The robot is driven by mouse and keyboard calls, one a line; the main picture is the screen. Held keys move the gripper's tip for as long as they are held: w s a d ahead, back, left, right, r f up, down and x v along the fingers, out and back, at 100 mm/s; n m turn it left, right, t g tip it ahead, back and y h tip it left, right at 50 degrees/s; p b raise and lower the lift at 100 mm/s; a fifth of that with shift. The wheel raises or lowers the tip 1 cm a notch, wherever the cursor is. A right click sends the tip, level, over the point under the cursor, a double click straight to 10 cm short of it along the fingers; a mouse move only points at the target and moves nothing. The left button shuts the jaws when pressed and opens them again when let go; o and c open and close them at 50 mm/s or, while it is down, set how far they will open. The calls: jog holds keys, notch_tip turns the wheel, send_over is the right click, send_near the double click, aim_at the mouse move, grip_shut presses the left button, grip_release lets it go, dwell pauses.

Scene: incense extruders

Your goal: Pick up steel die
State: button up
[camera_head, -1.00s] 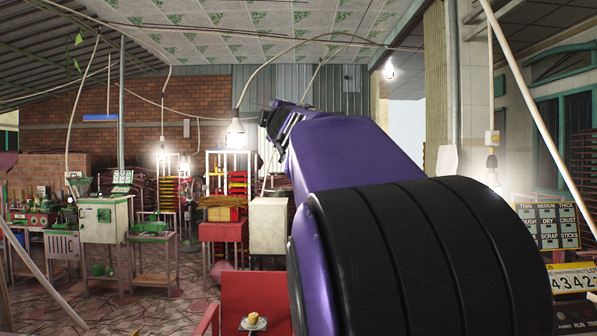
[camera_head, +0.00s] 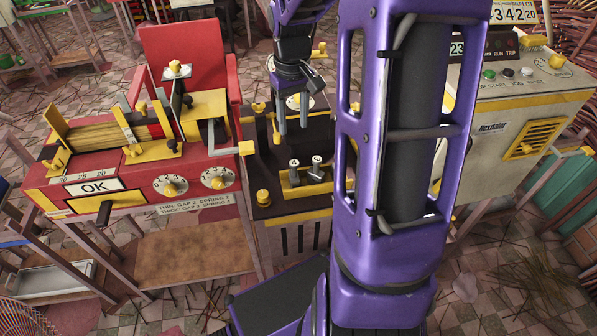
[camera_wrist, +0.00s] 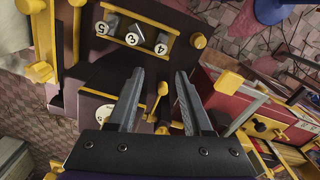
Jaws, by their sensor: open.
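Steel dies sit in a yellow rack (camera_head: 305,189) on the dark bench top. In the wrist view three grey dies, numbered 5 (camera_wrist: 107,24), 3 (camera_wrist: 133,36) and 4 (camera_wrist: 163,43), lie in a row between yellow rails. The head view shows two upright metal pieces (camera_head: 294,168) at the rack. Which one is the task's die I cannot tell. My gripper (camera_head: 292,122) is open and empty, pointing down above the bench. In the wrist view its fingertips (camera_wrist: 160,73) are apart, with the row of dies beyond them.
A red machine (camera_head: 130,180) with an OK plate and two dials stands left of the rack. A yellow knob (camera_head: 263,197) sits beside the rack. A cream control cabinet (camera_head: 510,120) stands at right. Yellow levers stand close to my fingers.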

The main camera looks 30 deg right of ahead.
aim_at(294, 175)
notch_tip(294, 175, down, 17)
jog(key=b, duration=0.3)
jog(key=shift+f+b, duration=0.2)
jog(key=shift+b, duration=0.1)
grip_shut()
jog(key=shift+r, duration=0.1)
dwell(1.3)
